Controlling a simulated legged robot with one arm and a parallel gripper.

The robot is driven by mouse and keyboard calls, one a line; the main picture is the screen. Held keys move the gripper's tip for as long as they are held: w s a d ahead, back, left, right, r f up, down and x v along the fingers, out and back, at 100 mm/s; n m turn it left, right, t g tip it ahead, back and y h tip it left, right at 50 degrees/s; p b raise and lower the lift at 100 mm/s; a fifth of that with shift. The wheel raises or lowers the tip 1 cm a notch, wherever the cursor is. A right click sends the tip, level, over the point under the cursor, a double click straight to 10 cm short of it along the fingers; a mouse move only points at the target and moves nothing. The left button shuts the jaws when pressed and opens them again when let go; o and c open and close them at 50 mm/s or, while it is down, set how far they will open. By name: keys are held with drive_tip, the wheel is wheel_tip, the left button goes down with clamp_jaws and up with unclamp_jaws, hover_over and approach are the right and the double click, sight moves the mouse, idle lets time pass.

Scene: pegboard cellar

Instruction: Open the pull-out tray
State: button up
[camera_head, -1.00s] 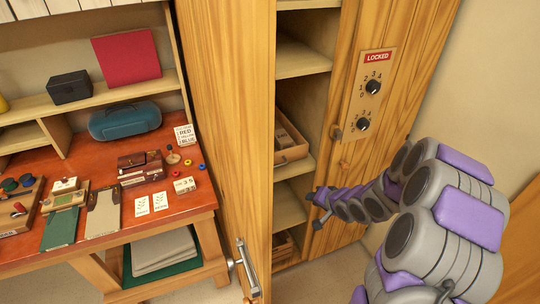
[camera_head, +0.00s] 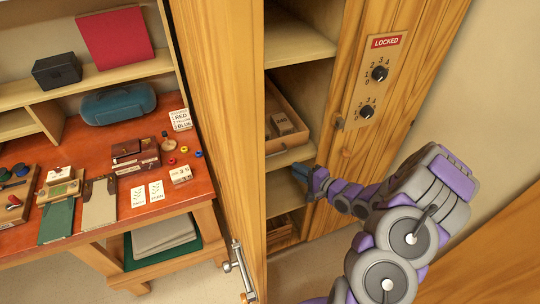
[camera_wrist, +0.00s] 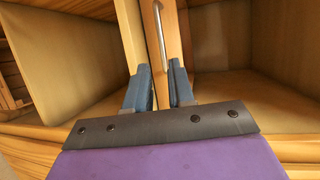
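The wooden tray (camera_head: 290,143) sits in the middle opening of the tall cabinet, with a small box (camera_head: 283,122) in it. My gripper (camera_head: 308,175) is just below and to the right of it, at the cabinet's front. In the wrist view, my gripper's two blue fingers (camera_wrist: 161,88) are apart, with nothing visibly clamped. Beyond them is a narrow wooden front with a metal bar handle (camera_wrist: 160,32), between two open compartments. I cannot tell whether the fingertips touch it. Whether this front belongs to the tray is unclear.
The cabinet door (camera_head: 225,120) stands open on the left, with a metal handle (camera_head: 243,272). A panel with a red LOCKED sign (camera_head: 386,41) and two dials is on the right cabinet front. A cluttered red-brown workbench (camera_head: 105,215) stands left. Floor shows before the cabinet.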

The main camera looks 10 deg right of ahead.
sight(272, 154)
drive_tip(key=b+x, duration=0.2)
drive_tip(key=x, duration=1)
drive_tip(key=shift+w+d, duration=0.15)
drive_tip(key=shift+w+a+f, duration=0.15)
drive_tip(key=shift+w+a, duration=0.1)
drive_tip(key=shift+w, duration=0.55)
drive_tip(key=shift+w+a, duration=0.1)
drive_tip(key=shift+a, duration=0.25)
drive_tip(key=shift+c, duration=0.4)
clamp_jaws()
drive_tip(key=shift+d+f, duration=0.1)
